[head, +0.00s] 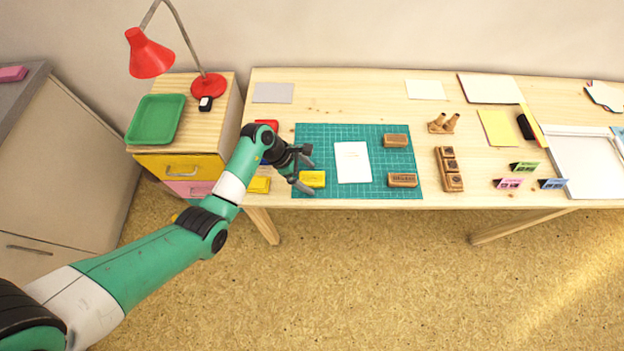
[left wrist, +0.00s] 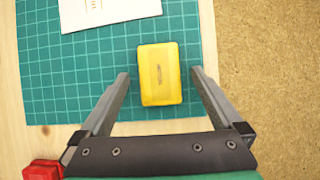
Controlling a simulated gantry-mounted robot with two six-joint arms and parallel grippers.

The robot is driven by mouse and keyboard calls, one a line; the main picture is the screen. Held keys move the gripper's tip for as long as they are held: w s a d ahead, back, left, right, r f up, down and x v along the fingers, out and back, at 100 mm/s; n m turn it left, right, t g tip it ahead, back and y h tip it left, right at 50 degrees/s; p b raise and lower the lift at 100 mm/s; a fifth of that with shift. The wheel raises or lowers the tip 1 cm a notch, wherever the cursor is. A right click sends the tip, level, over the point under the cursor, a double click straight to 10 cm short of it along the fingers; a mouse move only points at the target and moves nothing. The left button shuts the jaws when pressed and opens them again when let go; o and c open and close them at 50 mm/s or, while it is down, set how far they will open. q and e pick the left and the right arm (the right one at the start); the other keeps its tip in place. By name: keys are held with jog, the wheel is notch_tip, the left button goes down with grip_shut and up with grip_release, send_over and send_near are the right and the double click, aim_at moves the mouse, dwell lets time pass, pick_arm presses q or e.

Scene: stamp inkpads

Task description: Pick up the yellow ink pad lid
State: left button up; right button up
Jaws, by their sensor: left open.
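A yellow, box-shaped ink pad piece (head: 312,179) lies flat near the lower left corner of the green mat. It seems to be the lid; a small dark mark shows on its top. In the left wrist view this yellow piece (left wrist: 160,75) is between the spread fingers, with a gap on each side. My left gripper (head: 305,169) is open and empty above it; contact does not show. A second yellow piece (head: 259,185) lies on the wood left of the mat, partly behind my arm. My right gripper is not in view.
White paper (head: 352,162) lies on the cutting mat (head: 330,134), with wooden stamps (head: 402,180) to its right. A red pad (head: 267,124) sits left of the mat, partly hidden by my arm. The table's front edge is close to the yellow pieces.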

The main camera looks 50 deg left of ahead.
pick_arm(q)
jog(key=c, duration=1.4)
jog(key=shift+r, duration=0.1)
